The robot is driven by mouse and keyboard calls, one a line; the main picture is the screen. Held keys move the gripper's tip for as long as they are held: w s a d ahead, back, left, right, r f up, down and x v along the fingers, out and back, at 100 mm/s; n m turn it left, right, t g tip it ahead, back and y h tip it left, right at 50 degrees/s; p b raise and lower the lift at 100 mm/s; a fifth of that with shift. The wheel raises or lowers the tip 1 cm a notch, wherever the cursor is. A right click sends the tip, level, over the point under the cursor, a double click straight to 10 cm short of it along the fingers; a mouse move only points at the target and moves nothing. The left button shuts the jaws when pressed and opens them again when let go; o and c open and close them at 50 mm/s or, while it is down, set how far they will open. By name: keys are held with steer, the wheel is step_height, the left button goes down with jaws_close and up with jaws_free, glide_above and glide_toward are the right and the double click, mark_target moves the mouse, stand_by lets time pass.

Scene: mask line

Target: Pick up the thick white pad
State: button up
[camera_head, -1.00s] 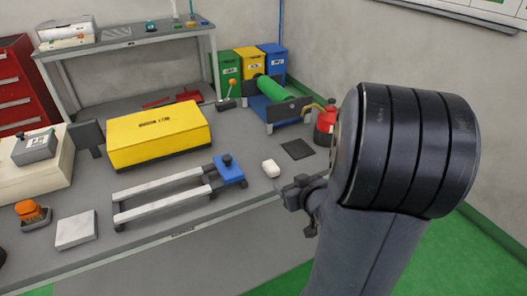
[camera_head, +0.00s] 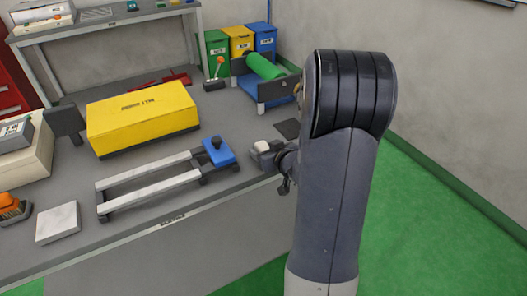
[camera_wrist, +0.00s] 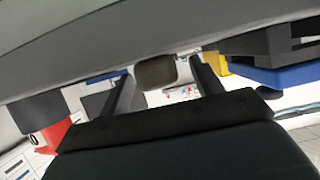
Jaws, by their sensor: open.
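A flat white square block (camera_head: 58,222) lies at the table's front left. A small, thick, rounded white pad (camera_head: 261,148) lies near the front edge at right, left of a dark mat. My gripper (camera_head: 284,178) is beside this small pad, partly hidden by my arm. In the wrist view, which looks upside down, my open gripper (camera_wrist: 160,74) has its two dark fingers apart. A shaded, rounded block (camera_wrist: 156,71) shows between them. It is probably the small pad; I cannot tell whether the fingers touch it.
A blue-ended rail frame (camera_head: 160,180) stands left of the small pad, with a yellow box (camera_head: 143,117) behind. A dark mat (camera_head: 288,128) and a blue stand with a green roller (camera_head: 265,67) lie beyond. Green floor (camera_head: 430,220) is clear at right.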

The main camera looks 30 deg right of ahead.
steer(key=shift+w+f, duration=0.2)
steer(key=shift+w, duration=0.3)
steer(key=c, duration=1.1)
